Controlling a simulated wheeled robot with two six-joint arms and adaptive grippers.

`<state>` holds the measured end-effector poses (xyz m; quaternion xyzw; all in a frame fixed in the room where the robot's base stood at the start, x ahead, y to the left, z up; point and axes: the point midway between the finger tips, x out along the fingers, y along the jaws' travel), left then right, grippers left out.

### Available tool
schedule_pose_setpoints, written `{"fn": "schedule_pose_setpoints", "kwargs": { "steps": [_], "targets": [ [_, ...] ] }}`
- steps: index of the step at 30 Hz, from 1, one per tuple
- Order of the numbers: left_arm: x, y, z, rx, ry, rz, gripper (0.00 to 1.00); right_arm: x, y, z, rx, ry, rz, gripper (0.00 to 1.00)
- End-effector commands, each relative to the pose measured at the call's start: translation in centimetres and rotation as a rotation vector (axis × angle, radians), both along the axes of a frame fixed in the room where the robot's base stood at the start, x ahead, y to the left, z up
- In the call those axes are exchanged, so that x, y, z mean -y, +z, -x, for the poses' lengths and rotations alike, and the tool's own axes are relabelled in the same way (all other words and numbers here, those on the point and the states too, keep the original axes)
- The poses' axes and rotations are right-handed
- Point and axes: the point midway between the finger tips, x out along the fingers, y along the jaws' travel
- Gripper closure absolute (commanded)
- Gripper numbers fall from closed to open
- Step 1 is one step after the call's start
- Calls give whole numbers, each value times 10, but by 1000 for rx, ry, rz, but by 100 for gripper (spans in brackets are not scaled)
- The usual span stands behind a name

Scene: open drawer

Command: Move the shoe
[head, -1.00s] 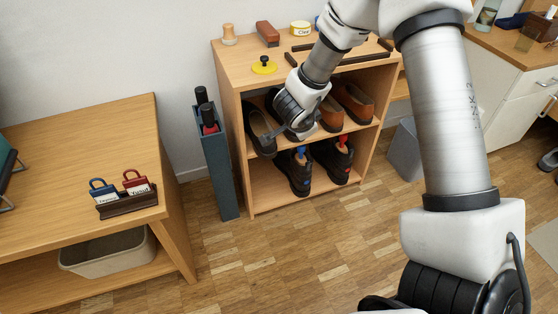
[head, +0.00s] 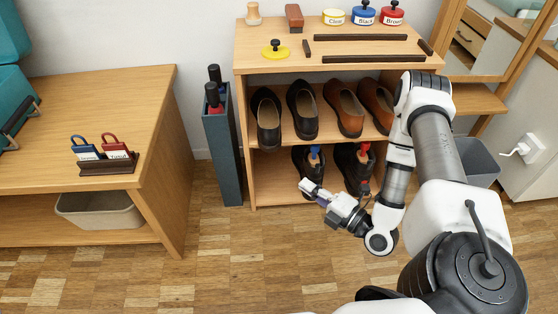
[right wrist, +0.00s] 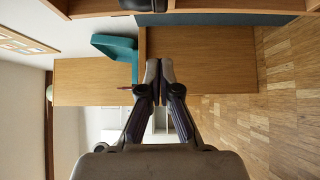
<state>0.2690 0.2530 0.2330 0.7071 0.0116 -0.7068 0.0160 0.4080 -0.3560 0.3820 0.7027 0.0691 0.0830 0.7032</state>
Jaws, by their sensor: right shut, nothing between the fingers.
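Two black slip-on shoes, a left one (head: 267,118) and a right one (head: 303,110), stand side by side on the upper shelf of the shoe rack (head: 244,82). Two brown shoes (head: 344,108) (head: 376,105) stand to their right. On the lower shelf are two dark shoes, one with a blue piece (head: 314,155) and one with a red piece (head: 364,153) at the opening. My right gripper (head: 304,187) is shut and empty, in front of the lower shelf, pointing left. Its closed fingers show in the right wrist view (right wrist: 159,70). My left gripper is out of view.
The rack top holds a yellow lid-like piece (head: 275,49), a brush (head: 294,18), several tins (head: 364,14) and dark strips. A tall blue-grey bin (head: 221,145) stands left of the rack. A wooden bench (head: 150,90) is at left. Floor in front is clear.

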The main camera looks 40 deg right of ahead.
Motion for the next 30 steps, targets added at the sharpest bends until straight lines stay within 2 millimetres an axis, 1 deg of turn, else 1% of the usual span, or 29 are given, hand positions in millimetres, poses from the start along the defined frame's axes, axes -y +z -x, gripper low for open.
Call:
{"fn": "schedule_pose_setpoints", "kwargs": {
  "steps": [1, 3, 5, 7, 11, 19, 21, 24, 27, 30],
  "targets": [
    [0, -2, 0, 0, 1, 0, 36, 0, -6, 4, -15, -1, 0, 100],
    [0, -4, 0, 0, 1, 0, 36, -1, -9, 2, -21, 1, 1, 100],
    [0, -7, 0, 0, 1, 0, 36, -3, -9, -4, -18, 3, 1, 100],
    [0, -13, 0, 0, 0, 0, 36, -5, -10, -14, -16, 3, 0, 100],
    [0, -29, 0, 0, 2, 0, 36, -11, -12, -40, -14, 5, 1, 100],
    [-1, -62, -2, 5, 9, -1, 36, -24, -12, -98, -15, 5, 3, 100],
    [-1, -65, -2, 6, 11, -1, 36, -12, -10, -108, -14, -2, 0, 100],
    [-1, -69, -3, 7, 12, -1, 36, -5, -9, -120, -16, 0, 0, 100],
    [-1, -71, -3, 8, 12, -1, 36, -1, -8, -126, -18, 1, 0, 100],
    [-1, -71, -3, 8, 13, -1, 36, 0, -7, -128, -19, 2, 0, 100]
  ]
}}
